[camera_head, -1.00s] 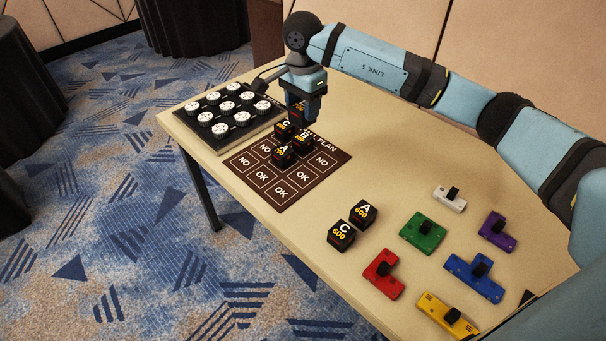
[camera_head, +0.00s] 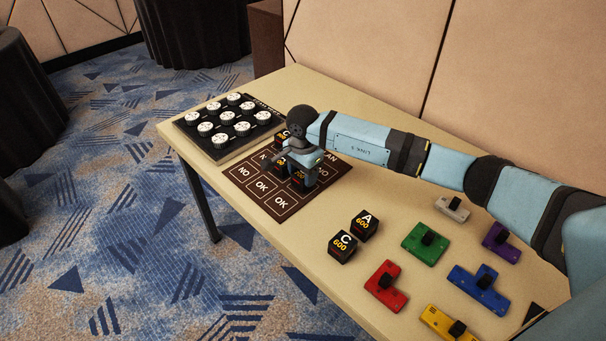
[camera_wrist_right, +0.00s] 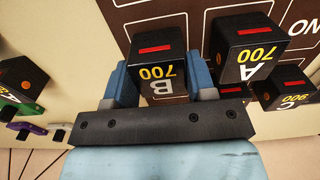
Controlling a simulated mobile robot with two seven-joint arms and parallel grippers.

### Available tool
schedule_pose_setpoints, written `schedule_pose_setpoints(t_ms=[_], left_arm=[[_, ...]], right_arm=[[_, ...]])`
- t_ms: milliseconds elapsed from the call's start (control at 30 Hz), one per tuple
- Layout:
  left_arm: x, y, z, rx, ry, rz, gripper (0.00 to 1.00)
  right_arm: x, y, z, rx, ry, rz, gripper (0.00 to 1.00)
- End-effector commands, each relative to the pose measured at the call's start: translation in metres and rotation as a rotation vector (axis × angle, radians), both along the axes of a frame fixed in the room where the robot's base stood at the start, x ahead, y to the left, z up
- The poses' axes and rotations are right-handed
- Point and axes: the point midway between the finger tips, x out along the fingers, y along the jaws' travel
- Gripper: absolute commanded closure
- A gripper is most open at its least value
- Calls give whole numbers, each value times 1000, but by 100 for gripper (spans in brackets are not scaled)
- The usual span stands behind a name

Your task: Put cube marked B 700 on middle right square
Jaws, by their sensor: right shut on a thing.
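My right gripper (camera_head: 304,182) is shut on the cube marked B 700 (camera_wrist_right: 160,68), with one blue finger on each side in the wrist view. It is low over the dark wall plan mat (camera_head: 240,174), near its middle. I cannot tell whether the cube touches the mat. In the wrist view the cube marked A 700 (camera_wrist_right: 248,48) stands close beside the held cube, and a cube marked C 900 (camera_wrist_right: 285,92) is further right. The mat has squares marked NO and OK; the arm and cubes hide several. My left gripper is not in view.
A black panel with white knobs (camera_head: 222,150) lies behind the mat. Cubes A 600 (camera_head: 365,224) and C 600 (camera_head: 342,247) stand in front right. Colored knobbed blocks, such as the red one (camera_head: 386,286) and green one (camera_head: 424,243), lie further right.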

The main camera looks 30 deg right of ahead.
Motion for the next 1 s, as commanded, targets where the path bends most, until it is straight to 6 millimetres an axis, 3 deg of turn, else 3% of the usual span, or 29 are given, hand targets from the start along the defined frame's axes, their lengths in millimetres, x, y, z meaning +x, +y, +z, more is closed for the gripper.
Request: schedule_pose_setpoints(t_ms=[400,433,500,533,833,1000], left_arm=[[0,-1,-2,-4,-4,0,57],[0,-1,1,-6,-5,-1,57],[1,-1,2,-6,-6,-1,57],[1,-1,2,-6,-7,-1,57],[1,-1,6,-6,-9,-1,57],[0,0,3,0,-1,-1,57]], right_arm=[[0,0,-9,-1,-1,0,74],[0,0,-7,-1,-1,0,43],[0,0,-7,-1,-1,0,26],[0,0,-7,0,-1,0,24],[0,0,-4,0,-1,0,24],[1,-1,17,0,-3,-1,24]])
